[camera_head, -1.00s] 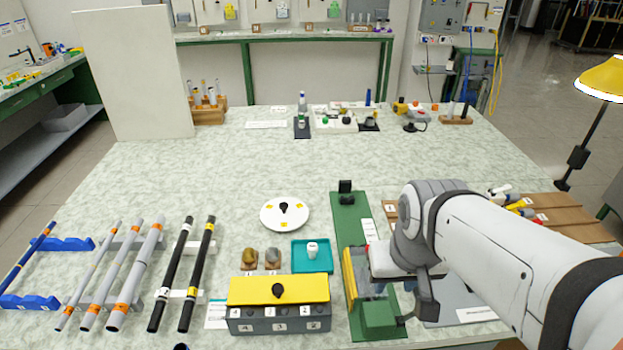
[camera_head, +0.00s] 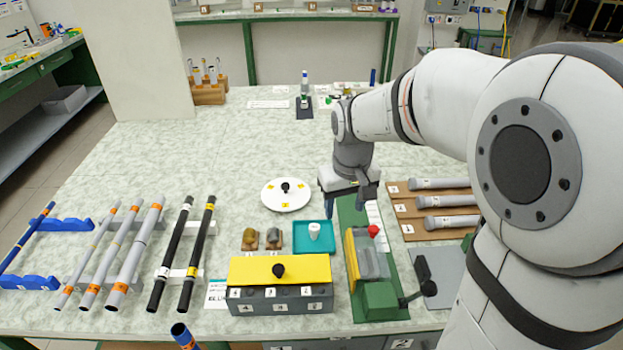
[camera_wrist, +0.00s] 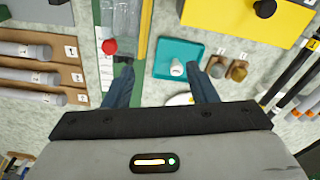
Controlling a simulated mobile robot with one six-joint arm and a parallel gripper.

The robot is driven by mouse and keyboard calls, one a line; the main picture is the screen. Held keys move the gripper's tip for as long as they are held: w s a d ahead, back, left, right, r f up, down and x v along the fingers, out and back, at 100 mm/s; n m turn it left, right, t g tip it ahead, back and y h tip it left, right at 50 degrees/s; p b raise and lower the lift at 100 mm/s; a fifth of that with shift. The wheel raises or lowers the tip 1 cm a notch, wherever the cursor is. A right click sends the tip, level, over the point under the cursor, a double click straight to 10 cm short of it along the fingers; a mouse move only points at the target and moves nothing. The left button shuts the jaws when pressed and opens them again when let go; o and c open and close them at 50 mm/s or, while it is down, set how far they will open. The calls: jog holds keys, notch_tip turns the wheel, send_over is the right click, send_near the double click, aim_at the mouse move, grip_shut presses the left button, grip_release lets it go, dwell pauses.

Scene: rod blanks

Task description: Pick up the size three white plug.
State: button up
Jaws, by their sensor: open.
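A small white plug (camera_head: 314,231) stands upright in a teal tray (camera_head: 300,247) at the middle front of the table. In the wrist view the plug (camera_wrist: 177,69) is near the edge of the tray (camera_wrist: 165,50), and any number on it is too small to read. My gripper (camera_head: 343,212) is open and empty above the table, behind and to the right of the tray. In the wrist view the fingertips (camera_wrist: 158,72) are spread, with the plug showing close to the right finger; they appear apart from it.
A grey box with a yellow lid (camera_head: 265,269) stands in front of the tray. A gold and a grey plug sit beside it on brown blocks (camera_head: 250,244). A green fixture with a red knob (camera_head: 374,231) is close on the right. A white round plate (camera_head: 286,207) lies behind.

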jog(key=n+g, duration=0.1)
jog(key=n, duration=0.1)
send_over(314, 227)
jog(key=f, duration=0.5)
jog(key=f+b, duration=0.1)
jog(key=f, duration=0.2)
jog(key=shift+s+a+f, duration=0.2)
jog(key=shift+s, duration=0.05)
jog(key=f, duration=0.8)
jog(key=shift+w+d+f, duration=0.1)
jog(key=shift+w+d, duration=0.1)
jog(key=shift+w, duration=0.05)
jog(key=shift+c, duration=0.4)
jog(key=c, duration=1)
